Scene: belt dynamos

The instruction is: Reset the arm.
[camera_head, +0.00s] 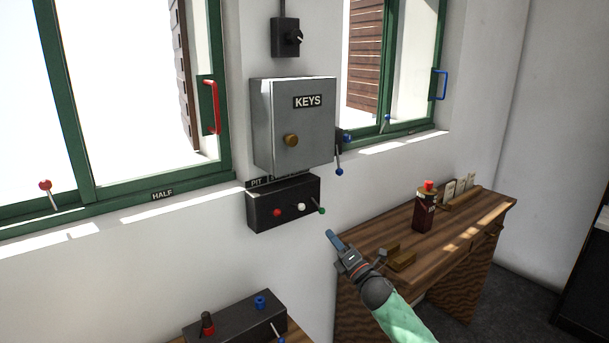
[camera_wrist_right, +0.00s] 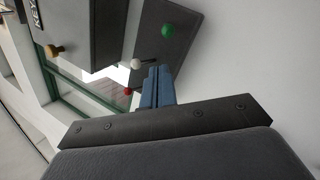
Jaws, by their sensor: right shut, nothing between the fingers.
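My right gripper (camera_head: 331,237) is in the head view, right of and below the black switch box, over the near left end of the wooden desk. Its blue fingers are closed together and empty, and they also show in the right wrist view (camera_wrist_right: 158,88). My left gripper is not in view.
A grey KEYS cabinet (camera_head: 290,125) hangs above the switch box, with a blue-tipped lever (camera_head: 339,170) at its right. Another black control box (camera_head: 237,322) stands at the bottom left.

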